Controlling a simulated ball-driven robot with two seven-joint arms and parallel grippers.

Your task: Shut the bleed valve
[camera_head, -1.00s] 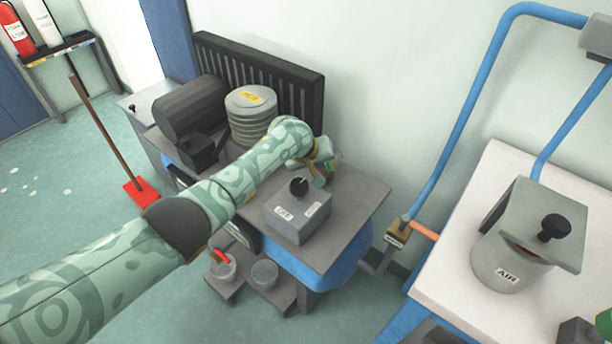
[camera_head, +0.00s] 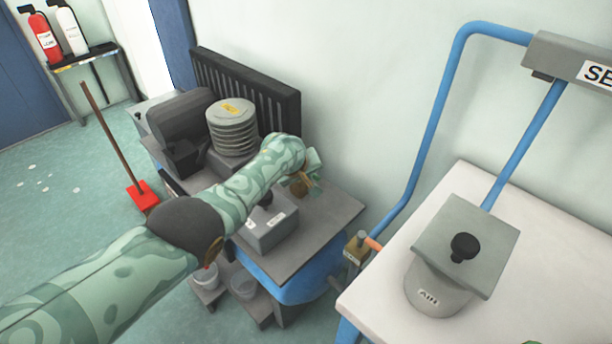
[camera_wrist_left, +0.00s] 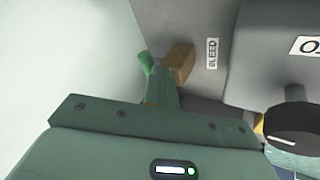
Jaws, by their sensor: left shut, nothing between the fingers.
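The bleed valve is a small brown block (camera_wrist_left: 178,62) beside a BLEED label (camera_wrist_left: 212,53) on the grey bench top in the left wrist view. A bright green piece (camera_wrist_left: 147,63) sits just left of it; I cannot tell whether it is the valve's lever. My left gripper (camera_wrist_left: 160,88) is shut and empty, its fingertips close to the brown block; contact is unclear. In the head view my left gripper (camera_head: 310,180) is at the bench's far right part, behind a grey box, with the brown valve (camera_head: 299,189) partly hidden by it.
The grey box (camera_head: 268,234) with a dark knob (camera_wrist_left: 292,120) stands close to my gripper. A finned grey cylinder (camera_head: 232,128) and a black grille (camera_head: 250,85) are behind.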

